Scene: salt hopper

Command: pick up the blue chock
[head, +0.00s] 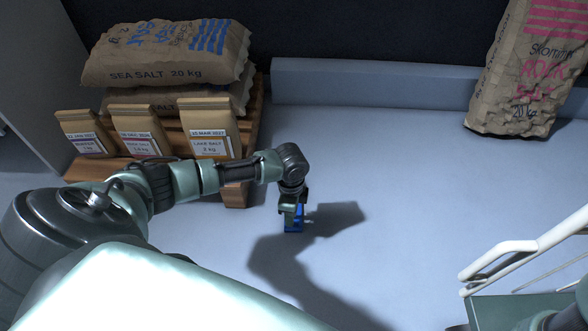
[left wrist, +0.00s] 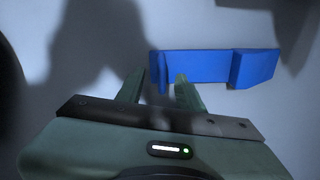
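The blue chock (head: 293,224) is on the pale floor under my left gripper (head: 290,206), mostly covered by it in the head view. In the left wrist view the blue chock (left wrist: 205,66) is a long blue bar with a wedge-like block at its right end and a thin upright plate near its left end. My left gripper (left wrist: 158,82) is open, its two fingers apart. The thin plate shows between the fingertips, nearer the right finger. I cannot tell whether either finger touches it. My right gripper is not in view.
A wooden pallet (head: 235,190) with large salt sacks (head: 168,52) and smaller paper bags (head: 208,128) stands at the left. A rock salt sack (head: 525,70) leans at the back right. A white rail (head: 500,250) is at the lower right. The middle floor is clear.

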